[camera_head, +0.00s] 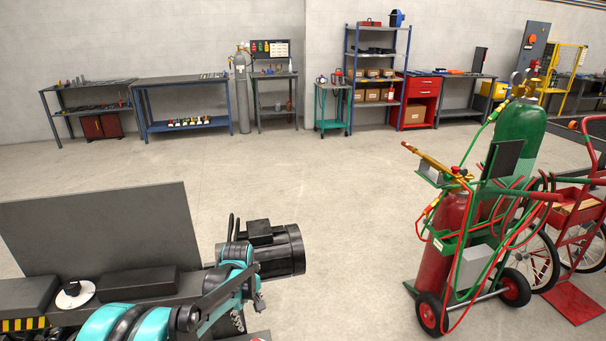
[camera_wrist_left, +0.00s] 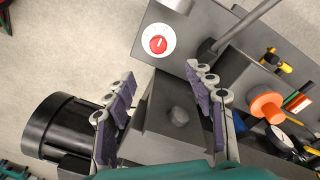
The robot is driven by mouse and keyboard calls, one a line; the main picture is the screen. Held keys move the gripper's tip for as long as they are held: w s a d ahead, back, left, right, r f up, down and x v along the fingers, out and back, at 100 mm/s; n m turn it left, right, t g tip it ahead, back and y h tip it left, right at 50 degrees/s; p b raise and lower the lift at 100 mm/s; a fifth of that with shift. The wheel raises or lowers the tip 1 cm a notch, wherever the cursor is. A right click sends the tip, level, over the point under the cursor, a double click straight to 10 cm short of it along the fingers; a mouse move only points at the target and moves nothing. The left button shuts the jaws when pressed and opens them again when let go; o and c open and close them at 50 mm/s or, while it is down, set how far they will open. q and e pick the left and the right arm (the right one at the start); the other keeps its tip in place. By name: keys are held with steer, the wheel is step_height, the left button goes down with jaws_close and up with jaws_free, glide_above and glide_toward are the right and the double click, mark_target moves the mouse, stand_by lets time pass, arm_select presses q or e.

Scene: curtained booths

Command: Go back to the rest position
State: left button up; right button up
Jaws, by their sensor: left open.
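My left gripper (camera_wrist_left: 162,82) is open and empty, with its dark-padded fingers spread apart in the left wrist view. It is over a dark grey machine top (camera_wrist_left: 165,137), and a grey bolt-like knob (camera_wrist_left: 179,116) shows between the fingers. In the head view my teal and black left arm comes in at the bottom left, with the gripper (camera_head: 258,298) partly hidden beside a black motor (camera_head: 283,250). That motor also shows at the left in the left wrist view (camera_wrist_left: 62,127). My right gripper is not in view.
The bench machine has an upright grey panel (camera_head: 105,232) and a white dial (camera_wrist_left: 157,41) with a red knob. An orange knob (camera_wrist_left: 266,104) and tools lie at the right. A gas-cylinder cart (camera_head: 440,245) stands at the right. The floor between (camera_head: 330,190) is clear; workbenches line the wall.

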arm_select(q)
steer(key=s+r+m+t, duration=0.3)
steer(key=s+r+m, duration=0.1)
steer(key=s+r, duration=0.65)
steer(key=s+r+m+t, duration=0.1)
steer(key=s+m+t, duration=0.2)
steer(key=s, duration=1)
steer(key=m, duration=0.3)
steer(key=shift+s+a+r+m, duration=0.15)
steer(key=shift+s+a+m, duration=0.15)
steer(key=shift+s+a, duration=0.05)
